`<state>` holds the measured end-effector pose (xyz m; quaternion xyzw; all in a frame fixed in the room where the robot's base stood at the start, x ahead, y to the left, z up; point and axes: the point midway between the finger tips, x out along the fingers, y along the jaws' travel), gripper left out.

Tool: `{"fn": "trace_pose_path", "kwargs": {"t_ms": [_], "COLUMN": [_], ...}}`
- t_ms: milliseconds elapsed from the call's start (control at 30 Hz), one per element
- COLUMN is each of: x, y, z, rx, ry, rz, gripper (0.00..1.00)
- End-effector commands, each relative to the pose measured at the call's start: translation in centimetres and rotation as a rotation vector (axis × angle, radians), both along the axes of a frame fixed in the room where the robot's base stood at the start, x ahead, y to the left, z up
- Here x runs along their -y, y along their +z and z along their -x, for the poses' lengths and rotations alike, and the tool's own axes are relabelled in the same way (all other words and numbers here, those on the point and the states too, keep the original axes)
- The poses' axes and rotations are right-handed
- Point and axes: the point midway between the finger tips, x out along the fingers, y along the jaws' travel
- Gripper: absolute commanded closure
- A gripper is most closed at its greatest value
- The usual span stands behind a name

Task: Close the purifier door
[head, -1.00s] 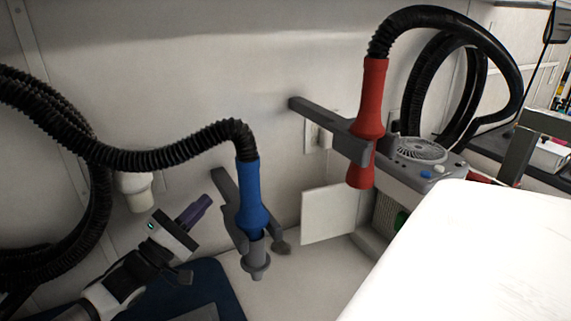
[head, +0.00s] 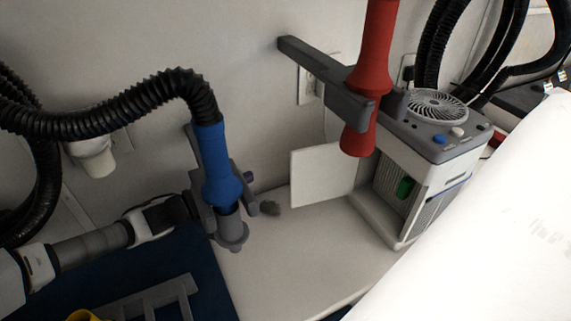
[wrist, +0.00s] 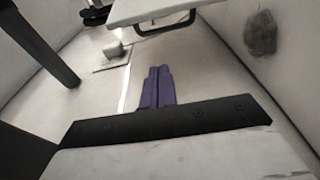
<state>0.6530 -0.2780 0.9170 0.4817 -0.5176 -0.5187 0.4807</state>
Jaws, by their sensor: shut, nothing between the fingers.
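The purifier (head: 430,165) is a white and grey box with a round fan grille on top, standing at the right of the bench against the wall. Its white door (head: 322,175) stands swung open to the left, baring the inside with a green part. In the wrist view my purple fingers (wrist: 159,72) are shut and empty. A white panel (wrist: 150,9) with a dark handle at the top there appears to be the door.
The blue nozzle (head: 217,165) hangs in a grey holder in front of my wrist. A red nozzle (head: 373,75) hangs on a grey bracket before the purifier. A white surface (head: 490,235) fills the lower right.

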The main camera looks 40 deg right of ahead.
Motion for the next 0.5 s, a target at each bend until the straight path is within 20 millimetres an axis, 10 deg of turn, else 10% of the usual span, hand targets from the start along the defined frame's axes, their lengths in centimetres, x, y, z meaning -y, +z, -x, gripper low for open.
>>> {"fn": "trace_pose_path", "kwargs": {"t_ms": [500], "x": [8.1], "y": [0.4], "z": [0.7], "rx": [-0.004], "ry": [-0.003], "rz": [0.003], "gripper": [1.0]}}
